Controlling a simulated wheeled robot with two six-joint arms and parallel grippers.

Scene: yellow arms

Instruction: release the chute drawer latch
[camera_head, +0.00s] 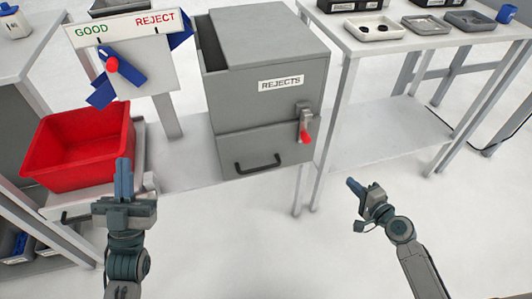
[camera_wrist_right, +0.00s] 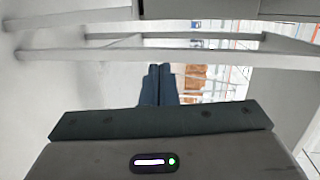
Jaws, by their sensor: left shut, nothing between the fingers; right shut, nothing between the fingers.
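The grey chute box (camera_head: 262,85) with a "REJECTS" label (camera_head: 281,83) stands on a low white shelf. Its lower drawer front (camera_head: 235,150) looks closed and carries a dark handle (camera_head: 258,164). The latch (camera_head: 304,115), a metal fitting with a red-tipped lever (camera_head: 305,137) hanging down, sits on the front's right side. My right gripper (camera_head: 353,186) is shut and empty, below and right of the latch, apart from it. In the right wrist view its fingers (camera_wrist_right: 158,84) are together. My left gripper (camera_head: 123,172) is shut and empty, in front of the red bin.
A red bin (camera_head: 82,150) stands at left. Above it is a GOOD/REJECT sign (camera_head: 125,28) with a blue, red-knobbed pointer (camera_head: 112,64). A white table (camera_head: 400,46) with trays stands at right, its legs beside the box. Floor before the drawer is clear.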

